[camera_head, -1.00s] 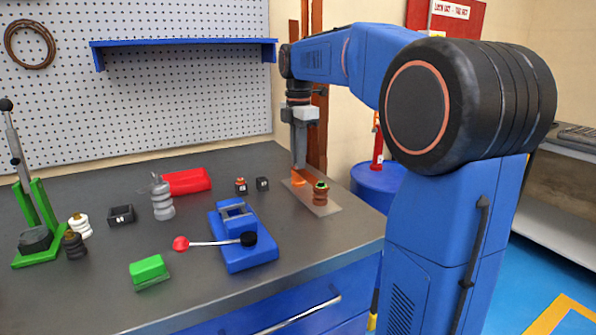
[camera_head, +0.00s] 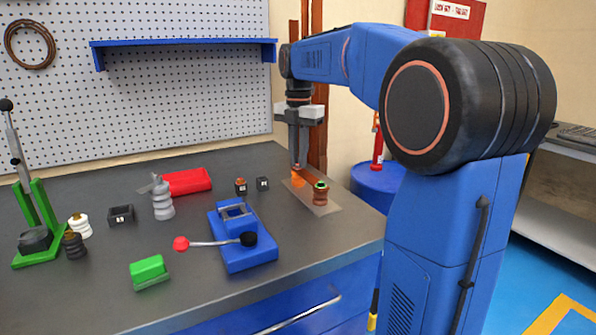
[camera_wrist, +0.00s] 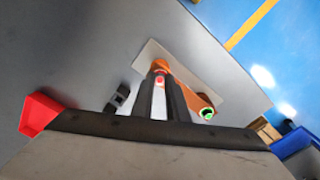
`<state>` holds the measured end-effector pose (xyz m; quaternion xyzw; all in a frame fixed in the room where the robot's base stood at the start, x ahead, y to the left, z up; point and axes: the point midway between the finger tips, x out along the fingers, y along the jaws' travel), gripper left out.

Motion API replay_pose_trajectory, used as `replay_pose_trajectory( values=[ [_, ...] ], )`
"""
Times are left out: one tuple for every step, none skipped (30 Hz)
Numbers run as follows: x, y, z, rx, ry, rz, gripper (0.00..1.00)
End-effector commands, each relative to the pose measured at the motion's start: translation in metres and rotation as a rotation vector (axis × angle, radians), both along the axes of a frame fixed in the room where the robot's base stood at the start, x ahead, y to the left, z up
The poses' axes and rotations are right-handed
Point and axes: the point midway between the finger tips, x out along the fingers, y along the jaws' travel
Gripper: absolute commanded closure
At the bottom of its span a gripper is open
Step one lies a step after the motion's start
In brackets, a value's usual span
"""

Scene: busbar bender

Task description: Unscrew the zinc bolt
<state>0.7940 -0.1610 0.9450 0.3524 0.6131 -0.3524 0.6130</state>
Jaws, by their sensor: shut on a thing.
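My gripper (camera_head: 298,164) points straight down over the orange block (camera_head: 298,180) on a pale flat plate (camera_head: 326,208) at the table's right end. In the wrist view my gripper (camera_wrist: 160,76) has its two fingers close together, shut on a small part at the orange block (camera_wrist: 160,65). A small red spot shows between the fingertips. This part is probably the zinc bolt; the fingers hide most of it, and I cannot make out its metal. A brown ribbed post with a green-ringed top (camera_head: 320,194) stands beside the fingers on the same plate.
A blue fixture (camera_head: 247,250) with a red-knobbed lever stands at the front. A blue drum (camera_head: 378,185) stands beyond the table's right edge.

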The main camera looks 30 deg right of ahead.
Motion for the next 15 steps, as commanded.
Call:
replay_pose_trajectory(
  values=[
    [0.0001,0.0001,0.0,0.0,0.0,0.008,1.0],
    [0.0001,0.0001,0.0,0.0,0.0,0.019,1.0],
    [0.0001,0.0001,0.0,0.0,0.0,0.044,1.0],
    [0.0001,0.0001,0.0,0.0,0.0,0.067,1.0],
    [0.0001,0.0001,0.0,0.0,0.0,0.095,1.0],
    [0.0001,0.0,0.0,0.0,0.0,0.136,1.0],
    [0.0001,0.0,0.0001,0.0,0.0,0.166,1.0],
    [0.0001,0.0,0.0001,0.0,0.0,0.196,1.0],
    [0.0002,0.0,0.0001,0.0,0.0,0.236,1.0],
    [0.0002,0.0,0.0001,0.0,0.0,0.266,1.0],
    [0.0002,0.0,0.0001,0.0,0.0,0.296,1.0],
    [0.0002,0.0,0.0001,0.0,0.0,0.336,1.0],
    [0.0002,0.0,0.0001,0.0,0.0,0.365,1.0],
    [0.0003,-0.0001,0.0001,0.0,0.0,0.392,1.0],
    [0.0003,-0.0001,0.0001,0.0,0.0,0.424,1.0]
  ],
)
